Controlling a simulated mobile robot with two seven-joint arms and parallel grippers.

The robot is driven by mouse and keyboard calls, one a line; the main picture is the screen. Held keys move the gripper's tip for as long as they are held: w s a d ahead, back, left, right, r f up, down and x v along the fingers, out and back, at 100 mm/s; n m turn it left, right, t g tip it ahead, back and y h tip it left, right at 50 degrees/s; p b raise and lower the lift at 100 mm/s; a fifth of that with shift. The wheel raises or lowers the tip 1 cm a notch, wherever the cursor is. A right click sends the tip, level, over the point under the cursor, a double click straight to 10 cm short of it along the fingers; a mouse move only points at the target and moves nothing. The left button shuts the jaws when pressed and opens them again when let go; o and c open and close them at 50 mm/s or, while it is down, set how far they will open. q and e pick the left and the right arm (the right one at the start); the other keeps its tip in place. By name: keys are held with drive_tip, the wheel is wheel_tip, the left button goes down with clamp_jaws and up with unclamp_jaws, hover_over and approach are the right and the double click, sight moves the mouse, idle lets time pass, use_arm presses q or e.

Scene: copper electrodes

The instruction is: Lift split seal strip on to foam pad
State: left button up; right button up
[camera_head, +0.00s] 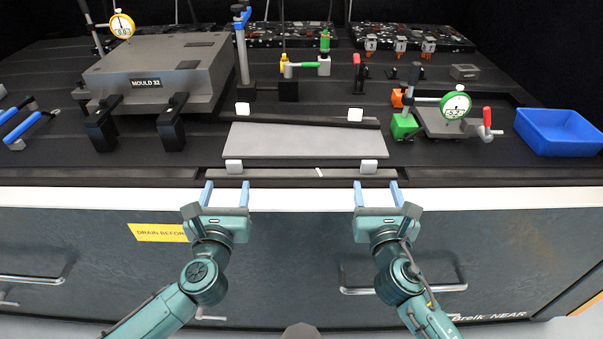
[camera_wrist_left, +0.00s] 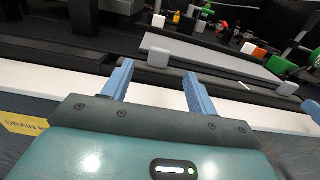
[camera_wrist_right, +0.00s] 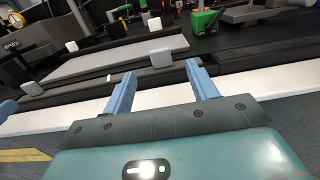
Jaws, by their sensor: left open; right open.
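A long dark strip (camera_head: 285,171) lies along the bench's front edge, with a pale mark (camera_head: 320,172) that may be the split. A white block stands near each end, left (camera_head: 234,166) and right (camera_head: 369,166). Behind it lies a flat light grey panel (camera_head: 305,142), possibly the foam pad. A second dark strip (camera_head: 300,122) with two white blocks lies along the panel's back edge, slightly slanted. My left gripper (camera_head: 227,184) is open and empty in front of the left block. My right gripper (camera_head: 376,184) is open and empty in front of the right block.
A grey mould block (camera_head: 160,65) with black clamps stands left. A green-based dial gauge fixture (camera_head: 404,125) and a blue bin (camera_head: 560,130) stand right. Small valves and posts stand behind the strips.

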sight(233, 165)
use_arm(q)
drive_tip(key=w, duration=0.9)
drive_tip(key=shift+w, duration=0.15)
use_arm(e)
drive_tip(key=w, duration=0.9)
drive_tip(key=shift+w, duration=0.15)
use_arm(q)
drive_tip(key=c, duration=1.2)
use_arm(e)
drive_tip(key=c, duration=1.2)
